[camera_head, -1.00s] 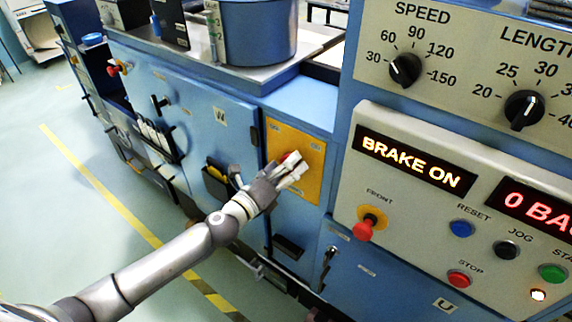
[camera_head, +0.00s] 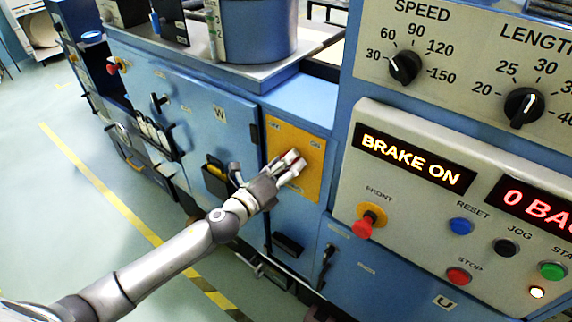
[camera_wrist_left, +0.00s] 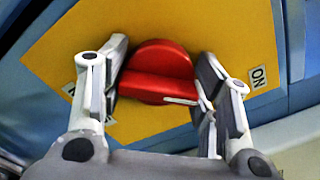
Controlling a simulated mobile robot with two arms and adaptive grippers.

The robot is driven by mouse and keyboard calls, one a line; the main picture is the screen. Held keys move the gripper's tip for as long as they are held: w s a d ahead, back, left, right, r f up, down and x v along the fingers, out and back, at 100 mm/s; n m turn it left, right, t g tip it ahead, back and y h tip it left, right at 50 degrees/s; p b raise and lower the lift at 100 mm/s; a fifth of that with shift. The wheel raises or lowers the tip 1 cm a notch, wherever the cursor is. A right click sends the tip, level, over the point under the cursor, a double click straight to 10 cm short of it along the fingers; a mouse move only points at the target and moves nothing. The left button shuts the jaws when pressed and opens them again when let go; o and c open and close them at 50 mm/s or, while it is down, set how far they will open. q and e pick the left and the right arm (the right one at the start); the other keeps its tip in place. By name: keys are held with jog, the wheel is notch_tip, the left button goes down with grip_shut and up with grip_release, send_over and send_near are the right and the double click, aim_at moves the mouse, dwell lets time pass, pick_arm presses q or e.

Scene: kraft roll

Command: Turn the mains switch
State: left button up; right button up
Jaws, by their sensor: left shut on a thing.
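The mains switch is a red rotary knob (camera_wrist_left: 158,72) on a yellow plate (camera_wrist_left: 222,30), seen large in the left wrist view. A white pointer mark on the knob lies toward the right, on the side of the ON label (camera_wrist_left: 258,78). Another label at the lower left is partly hidden by a finger. My left gripper (camera_wrist_left: 160,85) has a finger on each side of the knob and is shut on it. In the head view the yellow plate (camera_head: 312,150) is on the blue machine front, and my left gripper (camera_head: 292,165) covers most of the knob. My right gripper does not show.
To the right is a control panel with a BRAKE ON display (camera_head: 410,160), a red FRONT button (camera_head: 364,226) and several other buttons. A black holder (camera_head: 216,182) is on the door left of the plate. Open floor lies at the left.

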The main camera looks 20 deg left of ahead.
pick_arm(q)
jog(key=n, duration=0.4)
jog(key=shift+a+f+n, duration=0.1)
jog(key=shift+n, duration=0.3)
jog(key=n, duration=0.3)
jog(key=shift+n+p, duration=0.3)
jog(key=shift+p, duration=0.1)
jog(key=n+p, duration=0.1)
jog(key=n, duration=0.4)
jog(key=shift+f, duration=0.1)
jog(key=shift+f+n+p, duration=0.15)
jog(key=shift+n+p, duration=0.55)
jog(key=shift+n, duration=1.3)
jog(key=o, duration=1)
